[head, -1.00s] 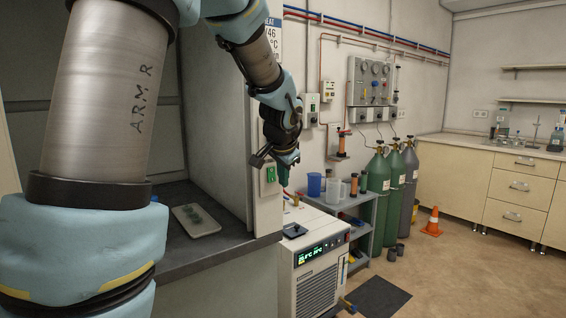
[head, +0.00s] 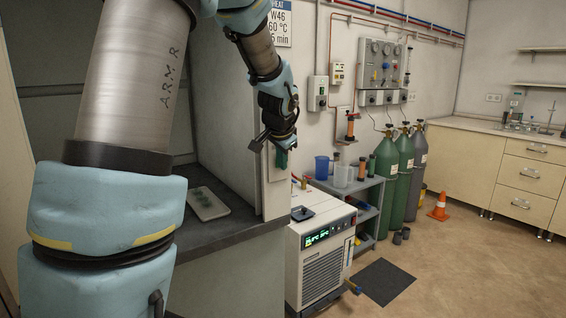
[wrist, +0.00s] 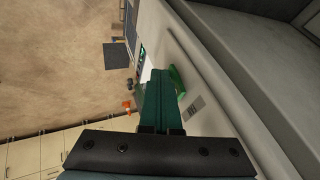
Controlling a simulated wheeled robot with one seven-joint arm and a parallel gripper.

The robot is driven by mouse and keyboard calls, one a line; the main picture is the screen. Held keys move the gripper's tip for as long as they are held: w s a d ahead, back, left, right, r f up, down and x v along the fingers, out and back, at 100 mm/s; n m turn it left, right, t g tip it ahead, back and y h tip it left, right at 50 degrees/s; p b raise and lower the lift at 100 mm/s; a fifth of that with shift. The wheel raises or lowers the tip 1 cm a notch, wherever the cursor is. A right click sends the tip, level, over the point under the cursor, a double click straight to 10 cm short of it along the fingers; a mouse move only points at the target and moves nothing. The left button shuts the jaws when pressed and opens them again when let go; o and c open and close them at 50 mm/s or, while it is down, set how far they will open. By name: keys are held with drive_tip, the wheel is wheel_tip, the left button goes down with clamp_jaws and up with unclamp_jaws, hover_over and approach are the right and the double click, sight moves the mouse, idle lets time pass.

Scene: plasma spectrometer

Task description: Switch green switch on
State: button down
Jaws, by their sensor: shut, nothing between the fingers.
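The green switch (wrist: 178,77) shows in the wrist view just right of my fingertips, on the pale front post of the hood. In the head view its light plate (head: 273,173) is partly hidden behind my gripper, and I cannot make out the switch there. My gripper (head: 282,160) has dark green fingers, closed together and empty. It also shows in the wrist view (wrist: 158,76), with the tips beside the switch. I cannot tell whether they touch it, or which way the switch is set.
A white chiller (head: 322,262) stands below and right of my gripper. The hood's dark worktop (head: 225,232) holds a small tray (head: 209,205). A grey cart (head: 367,190), green gas cylinders (head: 386,185) and an orange cone (head: 439,207) stand further right.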

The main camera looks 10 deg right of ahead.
drive_tip(key=shift+r, duration=0.1)
drive_tip(key=shift+r+p, duration=0.65)
drive_tip(key=shift+r, duration=0.15)
